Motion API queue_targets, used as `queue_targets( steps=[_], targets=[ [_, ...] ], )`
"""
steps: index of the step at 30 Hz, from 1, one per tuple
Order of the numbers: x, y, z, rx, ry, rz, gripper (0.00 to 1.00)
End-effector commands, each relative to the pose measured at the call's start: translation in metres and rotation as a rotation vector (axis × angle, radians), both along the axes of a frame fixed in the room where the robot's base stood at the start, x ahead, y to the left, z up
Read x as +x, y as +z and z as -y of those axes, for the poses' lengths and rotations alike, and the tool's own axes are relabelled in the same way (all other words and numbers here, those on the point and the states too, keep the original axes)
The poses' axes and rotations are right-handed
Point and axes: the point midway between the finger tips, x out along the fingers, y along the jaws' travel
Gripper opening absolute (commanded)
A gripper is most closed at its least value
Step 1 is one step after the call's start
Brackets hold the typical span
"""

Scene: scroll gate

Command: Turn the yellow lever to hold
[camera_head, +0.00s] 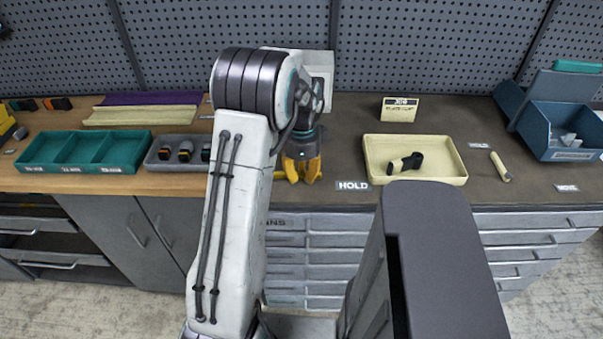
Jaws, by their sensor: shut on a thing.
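My gripper (300,172) points down at the worktop, just left of a white HOLD label (352,186) on the front edge. Yellow parts show at its end. I cannot tell clearly which of them are fingers and which are the yellow lever. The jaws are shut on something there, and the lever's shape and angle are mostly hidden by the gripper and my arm.
Left are a teal divided tray (46,166), a grey tray (157,165) and folded cloths (100,116). A pegboard (430,45) stands behind.

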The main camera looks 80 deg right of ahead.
Motion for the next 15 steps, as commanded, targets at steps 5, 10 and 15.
queue_targets(
  steps=[5, 10, 15],
  targets=[
    [-0.0003, -0.0021, -0.0023, 0.008, -0.005, 0.002, 0.0],
    [-0.0003, -0.0023, -0.0025, 0.009, -0.005, 0.002, 0.27],
    [-0.0002, -0.0015, -0.0017, 0.006, -0.003, 0.001, 0.42]
  ],
)
